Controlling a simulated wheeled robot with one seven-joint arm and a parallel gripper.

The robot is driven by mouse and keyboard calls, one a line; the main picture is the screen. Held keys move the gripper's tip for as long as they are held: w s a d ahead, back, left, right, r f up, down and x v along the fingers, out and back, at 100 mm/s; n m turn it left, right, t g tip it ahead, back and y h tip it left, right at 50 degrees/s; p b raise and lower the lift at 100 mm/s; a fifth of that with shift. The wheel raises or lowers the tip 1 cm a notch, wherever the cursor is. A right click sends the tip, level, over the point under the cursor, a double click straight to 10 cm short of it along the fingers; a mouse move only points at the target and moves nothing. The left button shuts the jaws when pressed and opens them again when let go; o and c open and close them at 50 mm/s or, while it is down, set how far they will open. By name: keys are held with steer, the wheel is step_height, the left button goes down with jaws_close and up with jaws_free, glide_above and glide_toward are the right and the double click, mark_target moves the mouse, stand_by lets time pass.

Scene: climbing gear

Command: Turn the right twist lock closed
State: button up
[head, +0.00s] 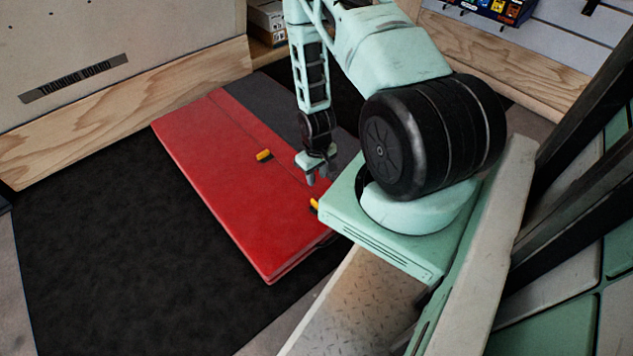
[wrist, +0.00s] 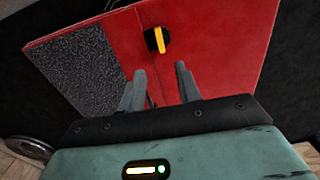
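The red pad (head: 220,165) lies flat on the floor with two yellow twist locks beside its dark grey strip. The right twist lock (head: 315,205) is near the pad's near-right edge, partly hidden by my arm's base. The left twist lock (head: 264,155) is nearer the pad's middle. My gripper (head: 318,176) points down over the pad; its fingers (wrist: 159,72) are apart with nothing between them. The lock lies beyond the fingertips.
The grey textured strip (wrist: 75,68) lies left of the lock in the wrist view. A black mat (head: 100,230) surrounds the pad. Wooden-edged walls (head: 130,105) stand behind, one with a sign (head: 75,78). The pad's surface around the gripper is clear.

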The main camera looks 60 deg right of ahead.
step_height(320, 180, up, 3)
steer(key=shift+f, duration=0.15)
stand_by(0.6)
steer(key=w+a+r+n+y, duration=0.15)
steer(key=w+a+r, duration=0.25)
steer(key=a+r, duration=0.7)
steer(key=w+a+r+n+h, duration=0.1)
steer(key=w+a+r+n, duration=0.2)
steer(key=a+r, duration=0.85)
steer(key=s+a+r+n, duration=0.6)
steer(key=s+a+r, duration=0.9)
steer(key=s, duration=0.3)
step_height(320, 180, up, 32)
steer(key=p, duration=3.2)
steer(key=shift+d+f, duration=0.2)
